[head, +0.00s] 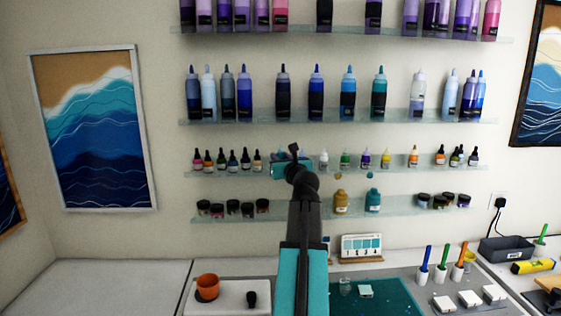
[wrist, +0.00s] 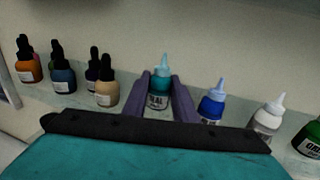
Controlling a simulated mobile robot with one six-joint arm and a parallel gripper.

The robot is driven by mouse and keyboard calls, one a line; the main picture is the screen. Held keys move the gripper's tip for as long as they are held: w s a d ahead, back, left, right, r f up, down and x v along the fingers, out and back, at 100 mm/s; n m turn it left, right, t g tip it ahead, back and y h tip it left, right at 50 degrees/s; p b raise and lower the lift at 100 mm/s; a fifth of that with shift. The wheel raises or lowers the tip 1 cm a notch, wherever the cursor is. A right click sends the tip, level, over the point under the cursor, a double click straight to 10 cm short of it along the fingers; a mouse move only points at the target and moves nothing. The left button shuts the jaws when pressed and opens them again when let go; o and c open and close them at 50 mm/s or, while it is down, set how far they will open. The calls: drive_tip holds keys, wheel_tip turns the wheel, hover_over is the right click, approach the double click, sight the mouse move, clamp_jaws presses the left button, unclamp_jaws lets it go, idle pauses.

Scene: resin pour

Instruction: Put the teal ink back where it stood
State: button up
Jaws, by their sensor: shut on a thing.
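The teal ink (wrist: 157,98) is a small bottle with a teal nozzle and a dark label, seen in the middle of the wrist view. My gripper (wrist: 161,86) is shut on it, one finger on each side, and the bottle looks upright. It is in line with the small bottles on the shelf, between a tan ink (wrist: 107,92) on the left and a blue ink (wrist: 211,105) on the right. Its base is hidden, so I cannot tell whether it touches the shelf. In the head view my gripper (head: 292,160) is at the small-bottle shelf and mostly hides the teal ink.
The small-bottle shelf (head: 400,172) also holds a white ink (wrist: 267,117) and a green ink (wrist: 309,139) further right. Shelves of larger bottles are above. A lower shelf (head: 300,213) holds jars and two bottles. The worktop below has a teal mat (head: 400,303).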

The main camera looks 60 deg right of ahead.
drive_tip(key=shift+f, duration=0.65)
drive_tip(key=shift+f, duration=0.1)
drive_tip(key=o, duration=1)
drive_tip(key=shift+b+v, duration=1.15)
drive_tip(key=shift+v, duration=4.85)
